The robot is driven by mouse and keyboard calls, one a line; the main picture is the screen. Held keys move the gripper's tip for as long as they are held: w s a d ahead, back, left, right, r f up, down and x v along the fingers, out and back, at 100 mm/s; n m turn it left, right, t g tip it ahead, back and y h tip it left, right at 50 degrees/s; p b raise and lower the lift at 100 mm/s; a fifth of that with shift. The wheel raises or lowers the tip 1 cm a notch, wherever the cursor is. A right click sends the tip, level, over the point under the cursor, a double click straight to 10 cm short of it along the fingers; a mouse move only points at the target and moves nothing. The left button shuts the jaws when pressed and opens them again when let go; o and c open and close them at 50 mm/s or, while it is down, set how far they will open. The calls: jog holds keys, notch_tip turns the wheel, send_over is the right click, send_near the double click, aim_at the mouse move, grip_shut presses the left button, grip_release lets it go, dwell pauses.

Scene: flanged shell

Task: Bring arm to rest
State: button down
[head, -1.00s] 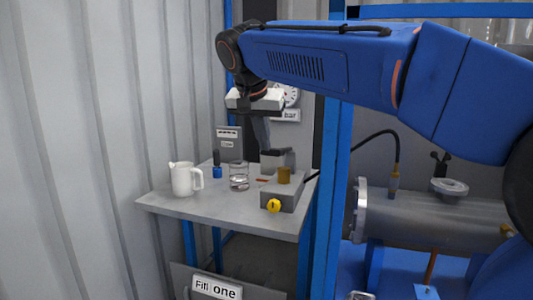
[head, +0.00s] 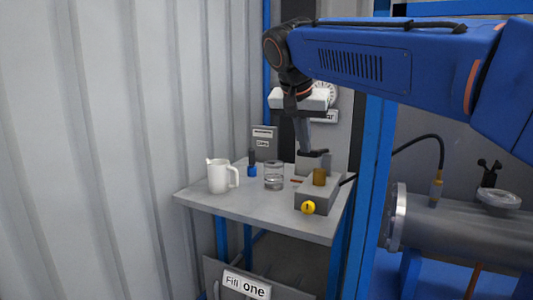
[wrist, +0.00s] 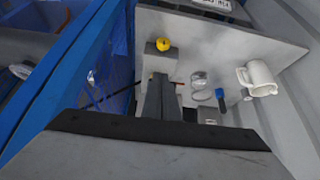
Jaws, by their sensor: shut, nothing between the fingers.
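My blue arm (head: 350,62) reaches across the upper right of the head view. My gripper (head: 312,152) hangs down from it over the back of the small grey table (head: 250,207), just above a grey block. Its fingers are together and hold nothing. In the wrist view the shut fingers (wrist: 162,85) point toward the table, and they cover part of the grey fixture there.
On the table stand a white jug (head: 218,178), a glass of clear liquid (head: 274,177), a small blue-based item (head: 252,168) and a grey box with a yellow knob (head: 308,207). A blue post (head: 368,160) rises at right, beside a grey flanged cylinder (head: 450,237).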

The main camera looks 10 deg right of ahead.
jog(key=s+d+f+n+y, duration=0.1)
jog(key=s+d+f+n, duration=0.2)
jog(key=s+f, duration=1)
jog(key=s+d+f+n+y, duration=0.2)
jog(key=s+d+f+n, duration=0.1)
jog(key=s+f, duration=1)
notch_tip(320, 180, down, 6)
jog(key=shift+s+d+f+n, duration=0.1)
jog(key=shift+s+d+n, duration=0.1)
jog(key=shift+d+n, duration=0.35)
